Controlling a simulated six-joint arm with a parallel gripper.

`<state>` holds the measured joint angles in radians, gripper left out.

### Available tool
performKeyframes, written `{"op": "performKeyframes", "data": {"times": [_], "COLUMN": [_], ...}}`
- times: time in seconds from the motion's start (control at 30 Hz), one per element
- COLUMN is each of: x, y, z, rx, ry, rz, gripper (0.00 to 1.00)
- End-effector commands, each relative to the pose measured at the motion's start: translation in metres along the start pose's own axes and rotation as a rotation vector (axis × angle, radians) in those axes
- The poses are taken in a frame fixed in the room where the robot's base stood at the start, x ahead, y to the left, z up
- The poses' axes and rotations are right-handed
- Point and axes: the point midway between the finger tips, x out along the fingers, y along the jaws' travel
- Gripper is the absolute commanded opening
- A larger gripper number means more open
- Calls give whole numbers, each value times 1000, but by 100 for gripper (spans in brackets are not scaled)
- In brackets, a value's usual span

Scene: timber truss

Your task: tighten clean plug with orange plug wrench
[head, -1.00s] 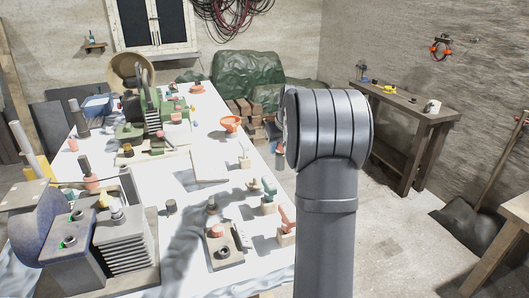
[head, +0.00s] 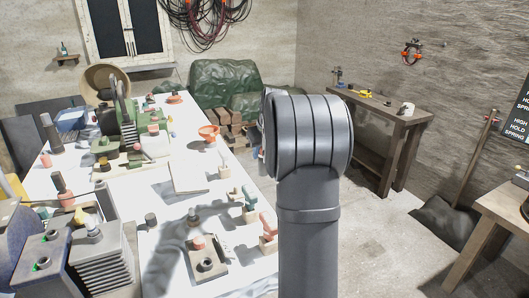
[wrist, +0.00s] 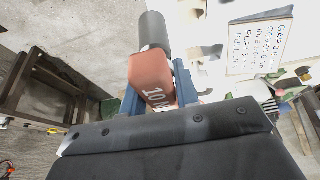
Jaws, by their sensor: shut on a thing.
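In the wrist view my gripper (wrist: 157,92) is shut on the orange plug wrench (wrist: 151,77). Its orange body carries a white "10 N" mark, and a dark grey cylindrical socket (wrist: 154,32) points away from me. A finned grey block (head: 106,258) stands at the table's left front, with a pale-tipped plug-like part (head: 93,228) on top. I cannot tell whether that part is the clean plug. The wrench socket appears apart from it.
A printed card (wrist: 260,45) shows in the wrist view. Open floor (head: 385,240) lies right.

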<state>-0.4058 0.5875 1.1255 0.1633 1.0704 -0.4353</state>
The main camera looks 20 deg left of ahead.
Motion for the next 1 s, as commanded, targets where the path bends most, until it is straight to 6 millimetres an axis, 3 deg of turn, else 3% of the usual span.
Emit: {"op": "performKeyframes", "data": {"times": [0.17,0.3,0.53,0.77,1.0], "x": [-17,-40,-84,-137,-200], "y": [-56,-120,-226,-327,-420], "z": [-20,-36,-46,-36,-9], "rx": [-30,-56,-89,-112,-121], "ry": [-4,-13,-23,-24,-13], "rz": [-13,-23,-32,-35,-38], "gripper": [0,0,0,0,0]}}
